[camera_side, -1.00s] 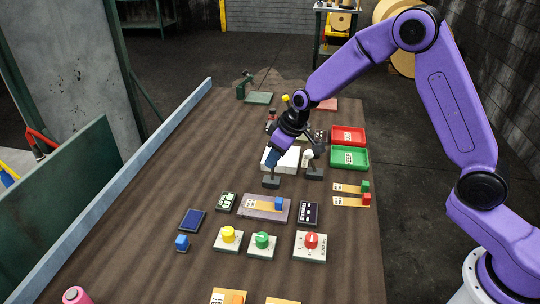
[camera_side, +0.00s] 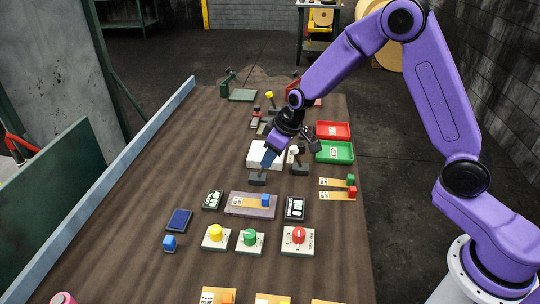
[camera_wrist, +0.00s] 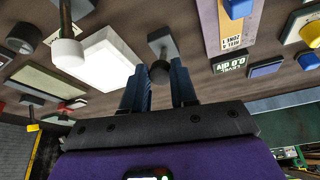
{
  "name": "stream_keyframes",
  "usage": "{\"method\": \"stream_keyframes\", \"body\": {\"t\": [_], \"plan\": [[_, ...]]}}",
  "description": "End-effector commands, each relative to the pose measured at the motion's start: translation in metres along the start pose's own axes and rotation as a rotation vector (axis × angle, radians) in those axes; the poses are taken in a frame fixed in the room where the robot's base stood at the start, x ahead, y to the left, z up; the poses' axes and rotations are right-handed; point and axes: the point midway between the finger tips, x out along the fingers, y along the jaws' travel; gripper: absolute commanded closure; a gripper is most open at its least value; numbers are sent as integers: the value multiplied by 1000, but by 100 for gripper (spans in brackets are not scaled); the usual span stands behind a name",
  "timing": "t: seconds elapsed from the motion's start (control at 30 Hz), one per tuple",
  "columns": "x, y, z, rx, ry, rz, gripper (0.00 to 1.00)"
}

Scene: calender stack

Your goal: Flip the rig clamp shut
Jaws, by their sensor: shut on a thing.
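A small lever with a dark round knob (camera_wrist: 160,72) stands on a dark grey base (camera_side: 257,179) in the middle of the table. My gripper (camera_side: 267,161) points down over this base. In the wrist view its two blue fingers (camera_wrist: 159,82) stand either side of the knob, shut on it. The shaft is mostly hidden behind the knob. A green device with an upright handle (camera_side: 241,95) sits at the far left of the table, and a red one (camera_side: 318,101) is partly behind my arm. I cannot tell which device is the rig clamp.
A white-knobbed lever (camera_side: 299,168) stands close to the right of my gripper, and a white box (camera_side: 258,158) is just behind it. Red (camera_side: 332,131) and green (camera_side: 335,151) trays lie further right. Knobs and a slider panel (camera_side: 238,211) are in front.

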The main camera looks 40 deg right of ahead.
Motion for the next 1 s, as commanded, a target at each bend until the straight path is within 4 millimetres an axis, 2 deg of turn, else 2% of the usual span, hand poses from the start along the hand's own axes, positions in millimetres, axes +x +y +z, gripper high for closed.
{"method": "stream_keyframes", "body": {"t": [0.03, 0.1, 0.13, 0.2, 0.5, 0.63, 0.77, 1.0], "plan": [[3, 6, 10, 12, -24, 1, 100], [3, 6, 10, 12, -24, 1, 100], [3, 6, 10, 12, -24, 1, 69], [3, 6, 10, 12, -22, 1, 48], [1, 3, 5, 7, -12, 0, 48], [-5, 2, 4, 7, -9, 0, 48], [-20, 2, 3, 6, -7, 1, 48], [-60, 3, 3, 7, -6, 2, 48]]}}
